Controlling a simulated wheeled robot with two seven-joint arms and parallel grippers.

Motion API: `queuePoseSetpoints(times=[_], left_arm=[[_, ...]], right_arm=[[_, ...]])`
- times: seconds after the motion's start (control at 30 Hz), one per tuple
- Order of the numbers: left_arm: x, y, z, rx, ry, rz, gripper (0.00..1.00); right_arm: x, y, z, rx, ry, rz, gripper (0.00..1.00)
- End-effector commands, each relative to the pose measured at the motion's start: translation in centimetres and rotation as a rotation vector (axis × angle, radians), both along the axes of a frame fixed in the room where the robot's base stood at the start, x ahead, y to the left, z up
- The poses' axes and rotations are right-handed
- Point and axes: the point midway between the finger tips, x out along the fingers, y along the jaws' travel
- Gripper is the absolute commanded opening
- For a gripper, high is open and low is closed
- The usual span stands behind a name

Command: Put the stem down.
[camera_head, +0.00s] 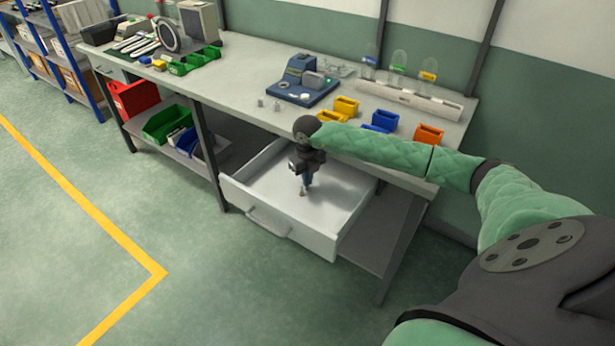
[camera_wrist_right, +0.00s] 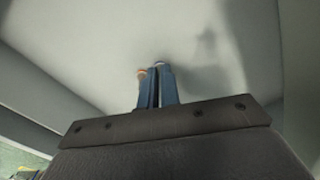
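My right gripper (camera_head: 305,183) points down into the open white drawer (camera_head: 335,240), above or near its floor. In the right wrist view, its two blue fingers (camera_wrist_right: 157,88) are close together with a thin dark line between them. A small copper-coloured piece, apparently the end of the stem (camera_head: 302,192), shows at the fingertips. It also shows by the left fingertip in the wrist view (camera_wrist_right: 142,73). The rest of the stem is hidden by the fingers. I cannot tell whether it touches the drawer floor. My left gripper is not in view.
The workbench (camera_head: 245,75) above the drawer carries a blue machine (camera_head: 300,82), yellow bins (camera_head: 345,107), blue bins (camera_head: 383,121) and an orange bin (camera_head: 428,134).

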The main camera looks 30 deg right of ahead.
Motion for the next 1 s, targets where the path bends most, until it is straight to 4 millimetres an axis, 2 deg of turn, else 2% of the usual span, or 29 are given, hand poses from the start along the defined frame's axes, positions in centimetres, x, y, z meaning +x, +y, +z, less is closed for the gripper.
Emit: queuePoseSetpoints(times=[0.6, 0.63, 0.7, 0.73, 1.0], left_arm=[[-0.11, 0.02, 0.34, -0.001, 0.000, -0.001, 0.41], [-0.15, 0.03, 0.45, -0.001, 0.001, 0.000, 0.41], [-0.18, 0.03, 0.48, -0.001, 0.001, 0.000, 0.41], [-0.19, 0.03, 0.48, -0.001, 0.001, -0.001, 0.41], [-0.17, 0.03, 0.51, -0.001, 0.001, -0.001, 0.41]], right_arm=[[0.00, -0.03, -0.35, -0.001, 0.000, 0.000, 0.00], [0.00, -0.03, -0.31, -0.001, -0.001, 0.000, 0.10], [0.00, -0.03, -0.31, -0.001, 0.000, 0.000, 0.24], [0.00, -0.03, -0.31, -0.001, 0.000, 0.000, 0.26], [0.00, -0.03, -0.29, -0.001, 0.000, 0.000, 0.26]])
